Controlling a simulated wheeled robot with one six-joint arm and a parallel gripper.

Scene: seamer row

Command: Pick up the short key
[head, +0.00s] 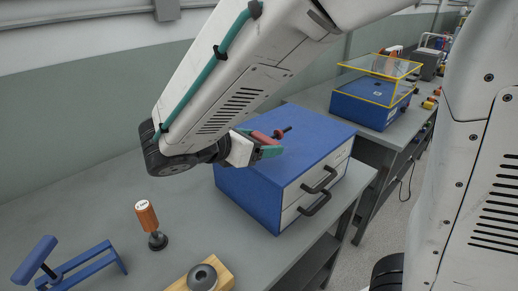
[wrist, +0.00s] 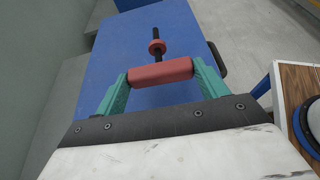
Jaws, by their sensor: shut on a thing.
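The key in my gripper has a red handle (head: 266,138), a red collar and a thin dark shaft, and also shows in the wrist view (wrist: 160,73). I take it for the short key. My gripper (head: 258,146), with teal fingers, is shut across the red handle, one finger at each end, as the wrist view shows (wrist: 160,82). The shaft points away from my gripper. The key is over the top of the blue cabinet (head: 240,188); I cannot tell whether it touches it.
The cabinet has two white drawers with black handles (head: 318,182). An orange-handled tool (head: 147,216) stands on the grey bench (head: 105,200). A blue frame (head: 75,268) and a wooden block (head: 222,272) with a dark knob are in front. A yellow-edged clear cover (head: 380,66) stands behind.

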